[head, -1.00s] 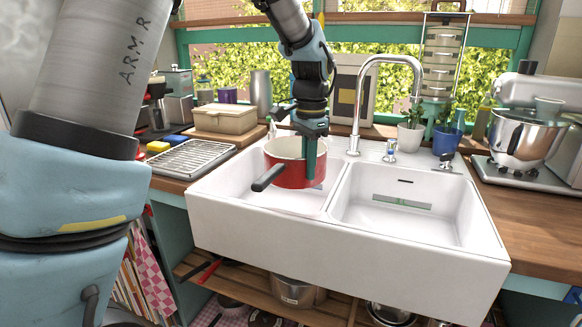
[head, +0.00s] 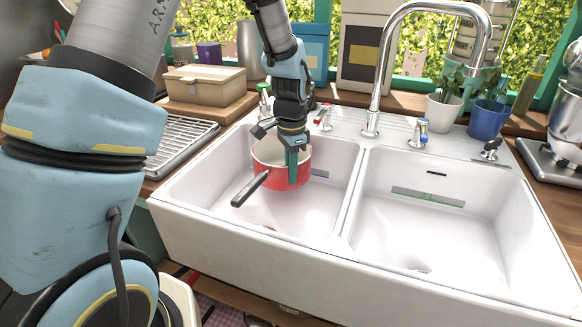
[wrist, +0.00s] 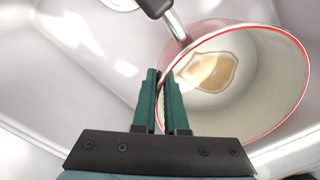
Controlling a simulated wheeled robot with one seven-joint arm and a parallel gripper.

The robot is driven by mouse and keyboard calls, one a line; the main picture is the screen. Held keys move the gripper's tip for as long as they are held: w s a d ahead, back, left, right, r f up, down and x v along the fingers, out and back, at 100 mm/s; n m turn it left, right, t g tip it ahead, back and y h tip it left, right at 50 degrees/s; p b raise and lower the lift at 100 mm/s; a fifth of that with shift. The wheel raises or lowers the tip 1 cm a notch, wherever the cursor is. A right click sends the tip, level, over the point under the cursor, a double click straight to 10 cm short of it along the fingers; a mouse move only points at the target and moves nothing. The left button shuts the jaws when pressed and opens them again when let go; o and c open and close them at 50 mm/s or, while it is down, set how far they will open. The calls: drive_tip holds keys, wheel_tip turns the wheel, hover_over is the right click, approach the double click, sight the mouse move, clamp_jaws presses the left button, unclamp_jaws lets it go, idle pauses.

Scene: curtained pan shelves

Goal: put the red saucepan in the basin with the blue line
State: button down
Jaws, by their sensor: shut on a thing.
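The red saucepan (head: 277,174), with a cream inside and a dark handle, is within the left basin of the white double sink in the head view. My gripper (head: 292,165) is shut on the saucepan's wall at the rim. In the wrist view, the green fingers (wrist: 163,85) pinch the rim of the saucepan (wrist: 235,118), whose inside shows a brown stain. The left basin (head: 312,207) has a bluish strip on its back wall, partly behind the saucepan. The right basin (head: 410,235) has a green strip. I cannot tell whether the saucepan touches the basin floor.
A tall curved faucet (head: 374,85) stands behind the divider between the basins. A drying rack (head: 182,145) and a tan box (head: 205,92) are at the left. A white pot (head: 442,110) and a blue pot (head: 488,118) stand behind the right basin. The right basin is empty.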

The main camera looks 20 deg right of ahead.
sight(291, 189)
drive_tip(key=shift+r, duration=0.1)
drive_tip(key=shift+f+b, duration=1.45)
drive_tip(key=shift+f, duration=1.1)
drive_tip(key=shift+f, duration=0.15)
drive_tip(key=shift+f+b, duration=0.4)
drive_tip(key=shift+f, duration=0.2)
drive_tip(key=shift+f, duration=0.2)
drive_tip(key=c, duration=0.9)
unclamp_jaws()
drive_tip(key=shift+s, duration=0.1)
